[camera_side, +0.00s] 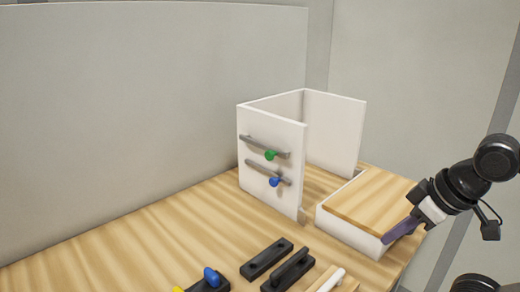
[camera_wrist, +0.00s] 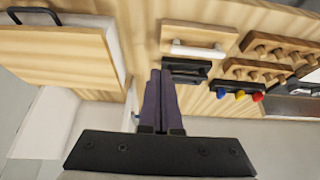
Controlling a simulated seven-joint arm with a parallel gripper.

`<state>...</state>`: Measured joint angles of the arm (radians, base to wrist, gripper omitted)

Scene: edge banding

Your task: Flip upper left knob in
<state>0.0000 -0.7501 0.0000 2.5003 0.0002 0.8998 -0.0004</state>
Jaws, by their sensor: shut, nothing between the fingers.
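A white upright panel (camera_side: 262,190) of an open-topped white unit shows in the side view. It carries two grey curved bars, one above the other. A green knob (camera_side: 270,155) sits on the upper bar and a blue knob (camera_side: 275,182) on the lower bar. Both are right of the bars' middles. My gripper (camera_side: 388,238) is at the right, pointing down-left, well apart from the knobs. In the wrist view its dark purple fingers (camera_wrist: 160,76) are together and empty. The panel's knobs cannot be made out in the wrist view.
A wood-topped white box (camera_side: 375,200) stands right of the panel, close to my fingers; whether they touch is unclear. Black pieces (camera_side: 267,258) and a white-handled wooden block (camera_wrist: 198,42) lie in front. Wooden peg racks (camera_wrist: 285,47) are beside that block. The table's left is clear.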

